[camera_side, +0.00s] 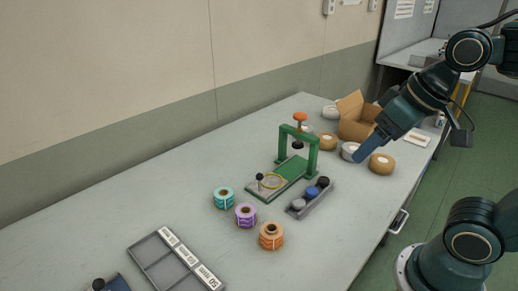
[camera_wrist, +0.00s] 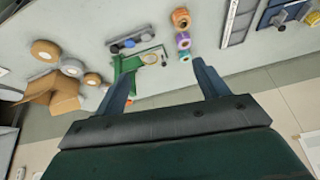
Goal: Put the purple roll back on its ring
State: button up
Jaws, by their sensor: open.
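The purple roll (camera_side: 246,215) stands on the table in the side view, in a row between a teal roll (camera_side: 224,198) and an orange roll (camera_side: 272,236). The purple roll also shows in the wrist view (camera_wrist: 184,41), above and beyond my right finger. Any ring under it is hidden or too small to tell. A yellow ring (camera_side: 272,181) lies on the green fixture's base, near a black-knobbed post. My gripper (camera_side: 364,150) is open and empty, high at the right of the side view, far from the purple roll. In the wrist view my gripper (camera_wrist: 162,68) has its fingers wide apart.
The green press-like fixture (camera_side: 312,152) with an orange knob stands mid-table. A cardboard box (camera_side: 356,117) and several tape rolls (camera_side: 382,163) stand behind. A labelled rack (camera_side: 172,262) lies at front left.

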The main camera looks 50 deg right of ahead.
jog(key=shift+s+d+f+n, duration=0.1)
jog(key=shift+s+f+n, duration=0.15)
jog(key=shift+s+n, duration=0.55)
jog(key=shift+s, duration=0.1)
dwell(0.8)
